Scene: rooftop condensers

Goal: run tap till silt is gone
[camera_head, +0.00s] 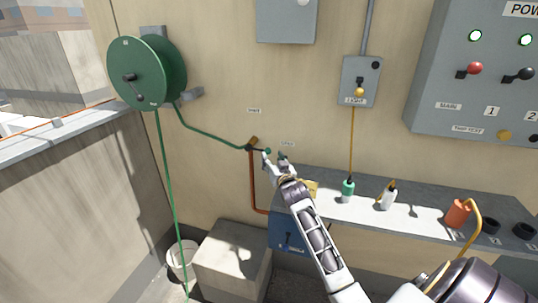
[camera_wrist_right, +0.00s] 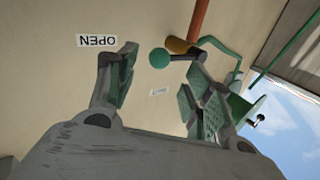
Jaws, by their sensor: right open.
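The tap (camera_head: 252,143) is a brass-coloured body on the wall, above a copper pipe (camera_head: 252,185). Its dark lever ends in a green knob (camera_head: 267,151) and points right, towards the OPEN label (camera_head: 287,143); the SHUT label (camera_head: 254,110) is above. My right gripper (camera_head: 274,158) is open at the knob. In the right wrist view the knob (camera_wrist_right: 159,57) shows in the gap near the spread fingertips (camera_wrist_right: 157,72), not clasped. A green hose runs from the tap to the reel (camera_head: 147,72) and hangs down past a bucket (camera_head: 182,258). No water or silt can be made out.
A power panel (camera_head: 480,90) hangs above. A concrete block (camera_head: 232,258) stands below, beside the bucket.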

